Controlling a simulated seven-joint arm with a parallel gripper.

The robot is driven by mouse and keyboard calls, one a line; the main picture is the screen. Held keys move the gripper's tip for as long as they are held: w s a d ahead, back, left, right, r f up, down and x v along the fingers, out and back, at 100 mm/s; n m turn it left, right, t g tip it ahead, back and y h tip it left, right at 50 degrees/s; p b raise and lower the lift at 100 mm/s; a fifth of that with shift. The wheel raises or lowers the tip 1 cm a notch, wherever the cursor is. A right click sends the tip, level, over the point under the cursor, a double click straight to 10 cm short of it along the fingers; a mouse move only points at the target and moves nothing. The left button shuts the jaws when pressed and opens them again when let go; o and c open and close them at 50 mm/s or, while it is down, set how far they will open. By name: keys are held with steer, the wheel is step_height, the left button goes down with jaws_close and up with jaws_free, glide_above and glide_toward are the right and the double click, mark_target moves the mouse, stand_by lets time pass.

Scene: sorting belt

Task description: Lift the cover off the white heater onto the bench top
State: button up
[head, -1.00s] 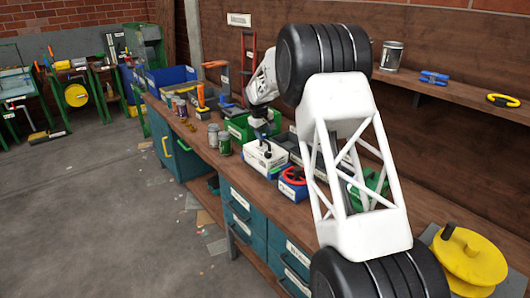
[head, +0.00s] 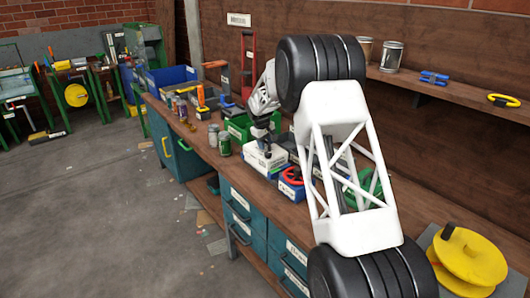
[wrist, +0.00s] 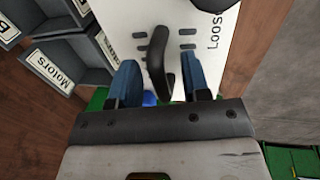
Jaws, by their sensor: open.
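The white heater (head: 262,161) stands on the bench top among bins. In the wrist view its white cover (wrist: 216,70) fills the upper middle, with dark vent slots, a black handle (wrist: 158,62) and lettering that starts "LOOS". My gripper (wrist: 161,76) is open, with one blue fingertip on each side of the handle and a gap to it on both sides. I cannot tell how far down the tips reach along the handle. In the head view my gripper (head: 267,148) is small and dark, right over the heater.
Beside the heater are a green bin (head: 240,128), a green can (head: 224,144) and a red-rimmed round item (head: 292,176). Grey labelled bins (wrist: 60,62) lie close on the left in the wrist view. A yellow spool (head: 468,258) stands at the bench's near end.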

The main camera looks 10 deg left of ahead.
stand_by(0.4)
jaws_close()
steer(key=shift+r, duration=0.1)
steer(key=shift+r, duration=4.95)
